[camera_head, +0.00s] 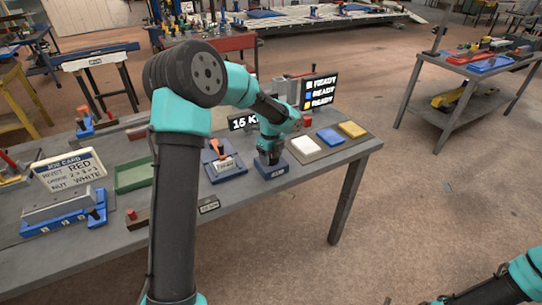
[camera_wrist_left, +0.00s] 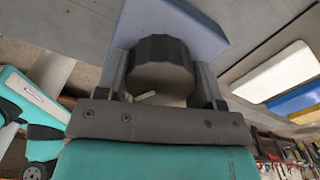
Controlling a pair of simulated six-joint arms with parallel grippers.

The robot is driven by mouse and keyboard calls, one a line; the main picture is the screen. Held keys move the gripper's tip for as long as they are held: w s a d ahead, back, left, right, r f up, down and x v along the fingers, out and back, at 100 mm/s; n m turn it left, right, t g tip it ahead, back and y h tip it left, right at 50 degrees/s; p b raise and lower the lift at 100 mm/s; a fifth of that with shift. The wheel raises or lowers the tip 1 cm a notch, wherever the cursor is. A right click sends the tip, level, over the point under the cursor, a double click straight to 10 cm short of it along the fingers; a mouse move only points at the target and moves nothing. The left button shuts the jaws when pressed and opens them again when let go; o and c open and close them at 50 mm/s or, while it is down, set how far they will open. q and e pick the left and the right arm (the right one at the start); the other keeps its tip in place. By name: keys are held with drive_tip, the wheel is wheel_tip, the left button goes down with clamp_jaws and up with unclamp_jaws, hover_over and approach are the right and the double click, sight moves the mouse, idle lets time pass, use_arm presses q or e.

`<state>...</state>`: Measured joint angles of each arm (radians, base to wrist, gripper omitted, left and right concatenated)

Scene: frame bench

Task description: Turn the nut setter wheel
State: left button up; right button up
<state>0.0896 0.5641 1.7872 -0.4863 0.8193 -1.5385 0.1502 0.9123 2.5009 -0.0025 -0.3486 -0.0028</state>
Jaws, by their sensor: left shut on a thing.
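The nut setter wheel (camera_wrist_left: 160,66) is a dark, faceted knob on a blue block (camera_wrist_left: 205,30) in the left wrist view. My left gripper (camera_wrist_left: 163,80) is shut on it, with one finger on each side. In the head view my left gripper (camera_head: 269,153) points down over the blue block (camera_head: 272,171) near the bench's front edge, and it hides most of the wheel. A light mark shows on the near side of the wheel. My right gripper is not in view; only part of my right arm shows at the lower right.
White (camera_head: 304,146), blue (camera_head: 331,137) and yellow (camera_head: 352,129) pads lie to the right. An orange-handled tool on a blue base (camera_head: 226,171) stands close on the left. A black READY display (camera_head: 319,91), green tray (camera_head: 134,175) and job card (camera_head: 70,170) are also on the bench.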

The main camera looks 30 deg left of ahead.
use_arm(q)
drive_tip(key=shift+m, duration=0.4)
drive_tip(key=o, duration=0.9)
wheel_tip(320, 180, up, 18)
drive_tip(key=shift+f, duration=0.25)
idle(0.6)
